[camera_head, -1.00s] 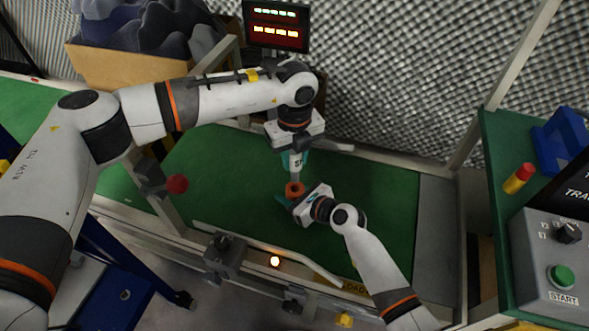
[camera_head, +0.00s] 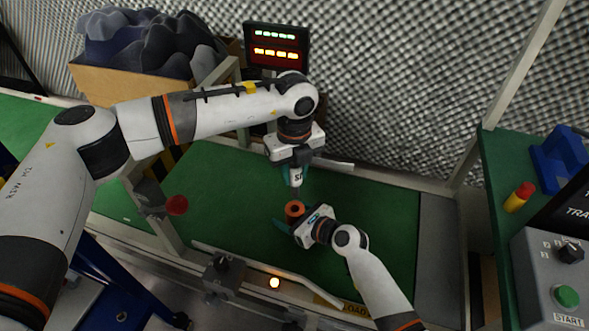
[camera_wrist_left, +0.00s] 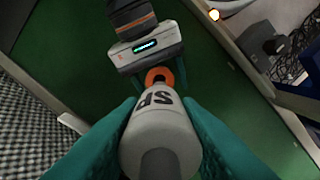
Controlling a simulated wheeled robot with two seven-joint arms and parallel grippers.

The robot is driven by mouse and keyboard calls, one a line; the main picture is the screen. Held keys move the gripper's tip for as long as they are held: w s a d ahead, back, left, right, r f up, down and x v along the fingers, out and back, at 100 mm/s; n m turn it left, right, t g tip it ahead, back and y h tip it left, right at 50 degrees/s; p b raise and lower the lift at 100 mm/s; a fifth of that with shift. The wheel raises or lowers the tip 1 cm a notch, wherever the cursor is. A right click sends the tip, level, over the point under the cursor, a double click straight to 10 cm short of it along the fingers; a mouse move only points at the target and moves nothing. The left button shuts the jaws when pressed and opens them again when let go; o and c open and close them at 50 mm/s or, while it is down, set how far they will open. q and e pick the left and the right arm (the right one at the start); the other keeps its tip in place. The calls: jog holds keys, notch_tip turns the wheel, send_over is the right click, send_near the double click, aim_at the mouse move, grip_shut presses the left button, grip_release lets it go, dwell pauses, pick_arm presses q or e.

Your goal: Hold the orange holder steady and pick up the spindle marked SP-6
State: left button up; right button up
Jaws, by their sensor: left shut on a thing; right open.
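A light grey spindle (camera_head: 296,178) is held in my left gripper (camera_head: 296,168), between its teal fingers. In the left wrist view the spindle (camera_wrist_left: 160,137) shows the letters SP; its number cannot be read. The orange holder (camera_head: 295,209) stands on the green surface right below the spindle's lower end, and also shows in the left wrist view (camera_wrist_left: 152,73). The dark middle of the holder is visible, and the spindle looks just above it. My right gripper (camera_head: 290,219) is open, with its teal fingers either side of the holder; whether they touch it I cannot tell.
The green belt (camera_head: 372,220) around the holder is clear. A rail runs along its near side, with a red knob (camera_head: 177,205) at left. A lit display (camera_head: 276,45) and a cardboard box (camera_head: 120,86) stand behind. A control box (camera_head: 550,285) is at right.

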jog(key=v, duration=1.1)
jog(key=shift+s+d, duration=0.2)
jog(key=shift+s, duration=0.05)
